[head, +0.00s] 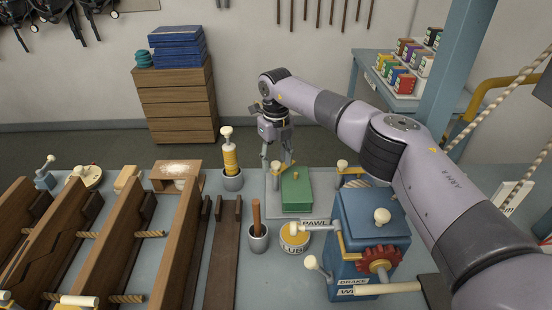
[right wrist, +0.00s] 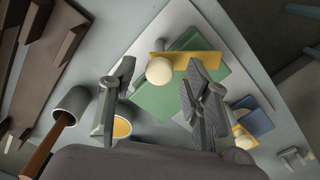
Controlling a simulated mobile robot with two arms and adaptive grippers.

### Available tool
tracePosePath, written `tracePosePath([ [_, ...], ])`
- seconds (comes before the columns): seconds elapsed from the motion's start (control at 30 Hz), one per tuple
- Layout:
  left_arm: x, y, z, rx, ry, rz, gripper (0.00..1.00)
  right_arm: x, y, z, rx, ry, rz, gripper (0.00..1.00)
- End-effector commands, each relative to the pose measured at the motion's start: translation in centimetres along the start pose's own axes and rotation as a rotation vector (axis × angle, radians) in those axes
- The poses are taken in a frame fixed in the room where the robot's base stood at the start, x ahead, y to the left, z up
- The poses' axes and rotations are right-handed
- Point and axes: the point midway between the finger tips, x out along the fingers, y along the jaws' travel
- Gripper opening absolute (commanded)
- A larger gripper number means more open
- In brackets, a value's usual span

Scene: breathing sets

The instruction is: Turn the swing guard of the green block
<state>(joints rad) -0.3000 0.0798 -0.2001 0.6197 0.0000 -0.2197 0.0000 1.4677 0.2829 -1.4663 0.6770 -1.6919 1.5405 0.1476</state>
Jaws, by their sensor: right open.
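The green block (head: 297,192) sits on a pale plate at the back of the bench; in the right wrist view its green top (right wrist: 160,100) fills the middle. A yellow bar, the swing guard (right wrist: 184,59), lies across one edge of the green block and carries a cream ball knob (right wrist: 159,71). In the head view the knob (head: 275,167) shows at the block's back left. My right gripper (head: 278,163) is open above and behind the block. In the right wrist view its fingers (right wrist: 161,76) are apart, either side of the knob; contact cannot be told. My left gripper is out of view.
A blue box (head: 370,222) with a red gear stands front right of the block. A yellow-topped tin (head: 294,238), a cup with a wooden handle (head: 257,238) and a cup with a yellow tool (head: 232,180) stand nearby. Wooden beams (head: 110,240) fill the left.

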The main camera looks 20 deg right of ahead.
Motion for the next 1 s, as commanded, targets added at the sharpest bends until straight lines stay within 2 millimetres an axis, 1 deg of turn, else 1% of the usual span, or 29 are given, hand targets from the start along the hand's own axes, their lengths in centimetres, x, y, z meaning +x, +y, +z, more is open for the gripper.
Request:
tracePosePath([
  [0.07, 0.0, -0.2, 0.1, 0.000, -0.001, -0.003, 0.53, -0.2, 0.0, 0.0, -0.001, 0.000, 0.000, 0.44],
  [0.17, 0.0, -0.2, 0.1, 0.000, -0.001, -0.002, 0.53, -1.1, 0.0, 0.1, 0.000, -0.002, 0.000, 0.44],
  [0.27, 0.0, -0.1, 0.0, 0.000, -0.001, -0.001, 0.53, -2.8, 0.0, 0.1, 0.000, -0.003, 0.000, 0.44],
  [0.5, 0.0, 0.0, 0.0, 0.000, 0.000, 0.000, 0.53, -8.0, 0.0, 0.1, 0.000, -0.004, 0.000, 0.44],
  [0.6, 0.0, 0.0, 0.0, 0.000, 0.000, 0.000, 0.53, -9.8, 0.0, 0.1, 0.001, -0.003, 0.000, 0.44],
  [0.7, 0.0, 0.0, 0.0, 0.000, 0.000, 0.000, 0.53, -11.0, 0.0, 0.1, 0.000, -0.001, 0.000, 0.44],
  [0.83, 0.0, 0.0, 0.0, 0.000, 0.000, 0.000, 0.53, -11.8, 0.0, 0.1, 0.001, 0.000, 0.000, 0.44],
  [1.0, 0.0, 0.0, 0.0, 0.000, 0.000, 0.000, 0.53, -12.0, 0.0, 0.0, 0.000, 0.000, 0.000, 0.44],
])
